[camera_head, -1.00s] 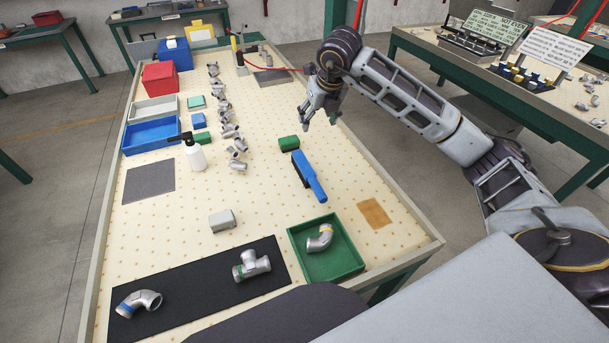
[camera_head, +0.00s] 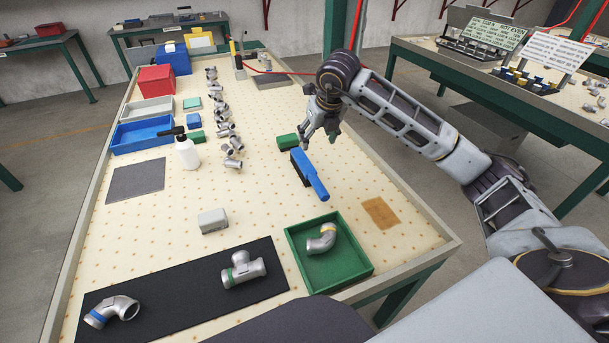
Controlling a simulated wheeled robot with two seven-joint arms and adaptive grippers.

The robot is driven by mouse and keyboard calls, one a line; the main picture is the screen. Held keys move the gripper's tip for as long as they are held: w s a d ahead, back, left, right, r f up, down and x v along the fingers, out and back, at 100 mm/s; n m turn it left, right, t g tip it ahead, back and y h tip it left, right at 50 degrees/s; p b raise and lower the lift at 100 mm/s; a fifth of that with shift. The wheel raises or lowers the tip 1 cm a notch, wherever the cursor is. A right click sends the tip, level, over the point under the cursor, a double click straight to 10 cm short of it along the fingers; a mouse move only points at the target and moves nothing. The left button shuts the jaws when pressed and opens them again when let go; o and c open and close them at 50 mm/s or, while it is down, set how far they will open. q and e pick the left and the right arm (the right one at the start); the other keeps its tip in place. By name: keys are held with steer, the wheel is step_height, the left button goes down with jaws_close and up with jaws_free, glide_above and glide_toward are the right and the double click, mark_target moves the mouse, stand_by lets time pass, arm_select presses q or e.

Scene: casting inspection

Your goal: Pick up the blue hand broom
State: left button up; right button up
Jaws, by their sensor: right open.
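The blue hand broom (camera_head: 312,177) lies on the pale dotted table top, right of the middle, its handle toward the front and its dark bristles along its left side. My right gripper (camera_head: 319,143) is open and empty, fingers pointing down, near the broom's far end. It appears to be above the table, but the exact gap to the broom cannot be told. My left gripper is out of view.
A green block (camera_head: 287,141) sits just beyond the broom's left end. A green tray (camera_head: 357,272) holding a pipe elbow (camera_head: 322,238) stands in front. A black mat (camera_head: 190,302) bears two pipe fittings. A white spray bottle (camera_head: 187,153) and several castings are to the left.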

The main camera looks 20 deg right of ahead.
arm_select(q)
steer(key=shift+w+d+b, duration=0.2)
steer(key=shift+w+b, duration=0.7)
steer(key=shift+b, duration=0.15)
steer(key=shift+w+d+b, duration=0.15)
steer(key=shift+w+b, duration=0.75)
steer(key=shift+b, duration=0.1)
